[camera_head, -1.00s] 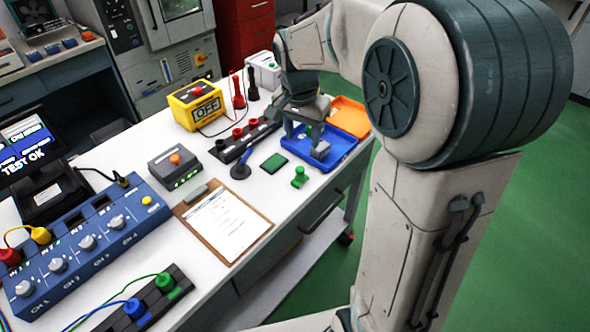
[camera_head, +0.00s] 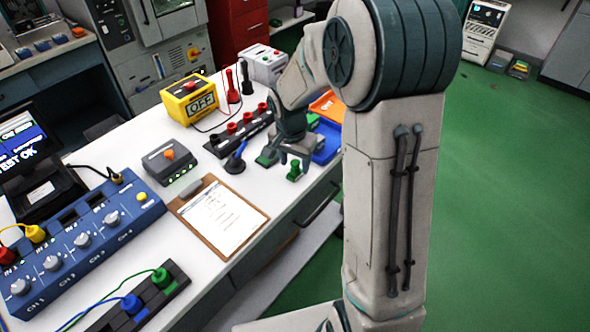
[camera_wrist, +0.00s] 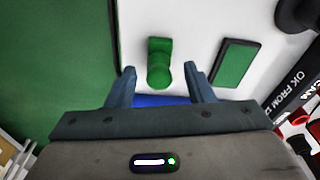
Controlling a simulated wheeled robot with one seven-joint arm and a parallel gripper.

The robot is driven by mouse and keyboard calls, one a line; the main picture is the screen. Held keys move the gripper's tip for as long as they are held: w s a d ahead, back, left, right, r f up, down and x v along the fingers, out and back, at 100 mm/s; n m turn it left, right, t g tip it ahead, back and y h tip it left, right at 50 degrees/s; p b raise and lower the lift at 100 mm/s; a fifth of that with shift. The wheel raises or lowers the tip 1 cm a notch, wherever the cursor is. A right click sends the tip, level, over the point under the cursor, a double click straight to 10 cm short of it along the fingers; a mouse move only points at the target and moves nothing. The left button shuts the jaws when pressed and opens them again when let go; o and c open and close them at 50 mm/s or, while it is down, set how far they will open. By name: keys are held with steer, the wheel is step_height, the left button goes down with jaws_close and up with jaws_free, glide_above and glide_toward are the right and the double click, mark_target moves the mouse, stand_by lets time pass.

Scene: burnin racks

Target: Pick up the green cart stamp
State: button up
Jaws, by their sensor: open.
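The green cart stamp (camera_head: 294,171) stands upright on the white bench near its front edge. In the wrist view the stamp (camera_wrist: 159,62) lies ahead of and between my two fingertips. My gripper (camera_wrist: 160,76) is open and empty; no contact with the stamp is visible. In the head view my gripper (camera_head: 289,160) hangs just above and behind the stamp, partly covering the area. A flat green pad with a dark rim (camera_wrist: 236,62) lies to the right of the stamp in the wrist view.
A blue tray (camera_head: 328,152) and an orange tray (camera_head: 328,106) sit behind my gripper. A blue-handled stamp (camera_head: 235,163) and a dark rack with red knobs (camera_head: 240,138) stand to the left. A clipboard (camera_head: 217,217) lies nearer. Green floor (camera_wrist: 60,60) drops away beside the bench edge.

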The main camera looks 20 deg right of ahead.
steer(key=shift+d+f, duration=0.1)
steer(key=shift+f, duration=0.45)
jaws_close()
steer(key=shift+w+r, duration=0.1)
steer(key=shift+r, duration=0.4)
steer(key=r, duration=0.2)
steer(key=d+r, duration=0.1)
steer(key=shift+d+r, duration=0.1)
steer(key=shift+r, duration=0.3)
steer(key=s+d+r, duration=0.2)
steer(key=d+r, duration=0.4)
steer(key=d, duration=0.4)
steer(key=shift+d+r, duration=0.15)
steer(key=shift+d, duration=0.05)
